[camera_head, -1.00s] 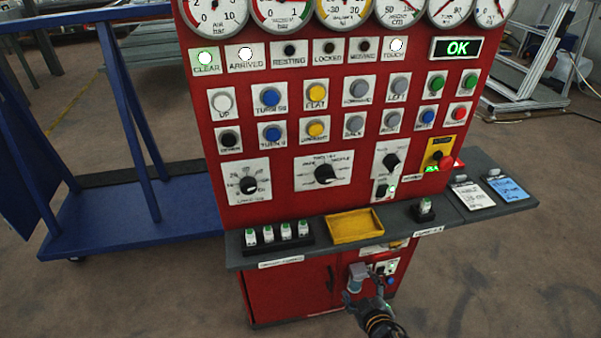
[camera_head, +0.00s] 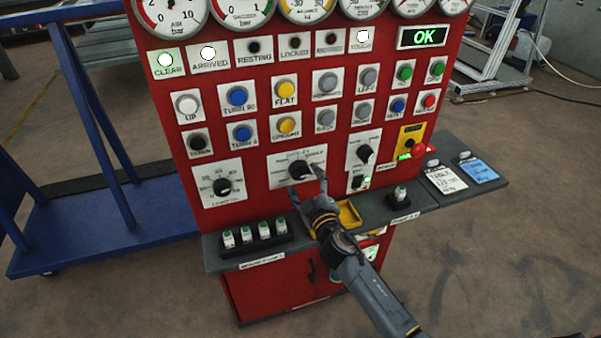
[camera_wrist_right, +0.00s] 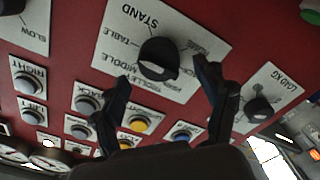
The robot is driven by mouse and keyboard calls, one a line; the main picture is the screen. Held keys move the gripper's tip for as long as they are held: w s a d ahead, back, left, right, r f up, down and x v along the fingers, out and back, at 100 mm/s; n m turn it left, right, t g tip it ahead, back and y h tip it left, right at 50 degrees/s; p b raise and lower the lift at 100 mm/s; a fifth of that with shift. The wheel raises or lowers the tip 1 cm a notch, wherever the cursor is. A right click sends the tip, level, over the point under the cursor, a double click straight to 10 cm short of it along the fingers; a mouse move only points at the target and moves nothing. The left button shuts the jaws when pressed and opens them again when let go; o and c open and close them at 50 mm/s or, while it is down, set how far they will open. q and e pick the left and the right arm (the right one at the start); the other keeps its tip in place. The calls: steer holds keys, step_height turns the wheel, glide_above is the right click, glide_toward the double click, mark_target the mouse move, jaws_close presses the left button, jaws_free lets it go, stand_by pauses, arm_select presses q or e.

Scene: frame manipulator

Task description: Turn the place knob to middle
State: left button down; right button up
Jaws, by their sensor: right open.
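The place knob (camera_head: 299,169) is black, on a white plate (camera_head: 283,181) low in the middle of the red panel. In the right wrist view the knob (camera_wrist_right: 158,58) sits on its plate (camera_wrist_right: 120,45), where STAND, TABLE and MIDDLE are readable; other labels are partly hidden. I cannot tell where its pointer aims. My right gripper (camera_head: 305,181) is open in front of the knob. In the wrist view its fingertips (camera_wrist_right: 161,72) are apart, one on each side of the knob; no contact is clear. My left gripper is not in view.
The load knob (camera_head: 222,187) is left of the plate, and another black knob (camera_head: 364,153) is to its right. Several push buttons, including a yellow one (camera_head: 287,125), sit above. Below is a grey shelf (camera_head: 300,234) with a yellow tray (camera_head: 348,212) and small green-topped blocks (camera_head: 246,236).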

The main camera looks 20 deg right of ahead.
mark_target(301, 177)
steer(key=shift+w, duration=1.6)
steer(key=c, duration=1.2)
steer(key=shift+o, duration=0.2)
steer(key=n, duration=0.4)
steer(key=shift+a+f+b, duration=0.1)
steer(key=shift+b, duration=0.3)
steer(key=shift+n, duration=2.4)
